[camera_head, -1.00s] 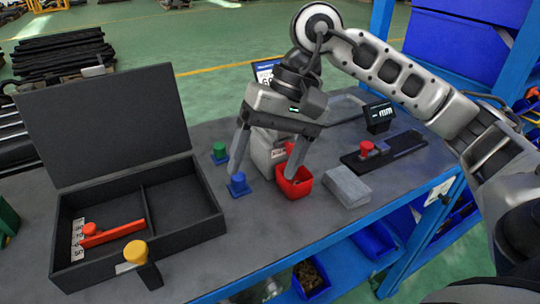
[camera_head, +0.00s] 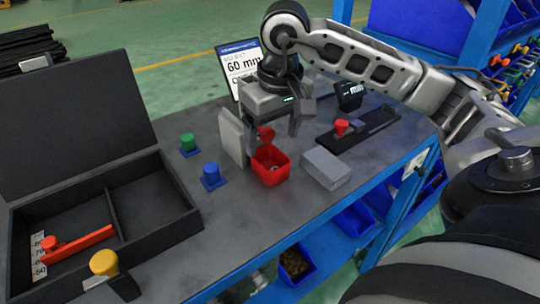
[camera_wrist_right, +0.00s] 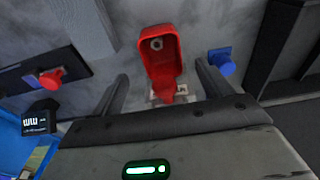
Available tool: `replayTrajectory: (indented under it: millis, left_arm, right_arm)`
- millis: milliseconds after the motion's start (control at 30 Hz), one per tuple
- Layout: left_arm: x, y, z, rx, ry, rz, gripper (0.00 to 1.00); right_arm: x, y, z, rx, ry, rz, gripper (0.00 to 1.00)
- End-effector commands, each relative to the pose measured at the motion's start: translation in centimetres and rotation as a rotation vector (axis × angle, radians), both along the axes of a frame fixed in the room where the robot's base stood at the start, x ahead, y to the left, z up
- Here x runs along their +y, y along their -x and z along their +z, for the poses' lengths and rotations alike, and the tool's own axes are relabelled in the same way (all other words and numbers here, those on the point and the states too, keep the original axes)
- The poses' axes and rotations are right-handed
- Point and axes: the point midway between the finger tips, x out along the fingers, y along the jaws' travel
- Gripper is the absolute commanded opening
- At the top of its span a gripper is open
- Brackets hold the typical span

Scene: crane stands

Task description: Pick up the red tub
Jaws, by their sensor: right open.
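The red tub (camera_head: 270,172) stands upright on the grey bench, with a red tab rising at its back and a small round thing inside. It also shows in the right wrist view (camera_wrist_right: 163,50), ahead of the fingers and in line with the gap between them. My right gripper (camera_head: 272,132) is open, fingers pointing down, just behind and above the tub at its tab. In the right wrist view the two fingers (camera_wrist_right: 162,88) stand wide apart on either side of the tab end, with nothing held. My left gripper is out of view.
A grey upright plate (camera_head: 232,138) stands close left of the gripper. A blue-knobbed piece (camera_head: 212,177), a green-knobbed piece (camera_head: 188,145) and a grey block (camera_head: 326,168) flank the tub. An open black case (camera_head: 150,215) fills the left; a red-knobbed black rail (camera_head: 358,131) lies right.

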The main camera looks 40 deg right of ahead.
Motion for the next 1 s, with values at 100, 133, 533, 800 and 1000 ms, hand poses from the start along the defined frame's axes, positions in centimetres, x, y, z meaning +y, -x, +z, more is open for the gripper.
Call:
replayTrajectory:
  millis: [100,133,533,800,1000]
  left_arm:
    - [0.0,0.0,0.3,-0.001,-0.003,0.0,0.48]
    - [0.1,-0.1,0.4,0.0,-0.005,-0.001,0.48]
    - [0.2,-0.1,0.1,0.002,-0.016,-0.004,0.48]
    - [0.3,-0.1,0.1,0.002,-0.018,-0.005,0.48]
    - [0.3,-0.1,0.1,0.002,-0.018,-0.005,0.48]
  right_arm:
    - [0.2,0.0,-1.5,0.006,0.0,0.001,0.78]
    - [0.2,0.0,-2.0,0.006,0.0,0.001,0.78]
    - [0.3,-0.5,-5.0,0.0,-0.001,0.0,0.78]
    - [0.3,-0.5,-4.9,0.0,-0.001,0.0,0.29]
    - [0.3,-0.5,-4.9,0.0,-0.001,0.0,0.29]
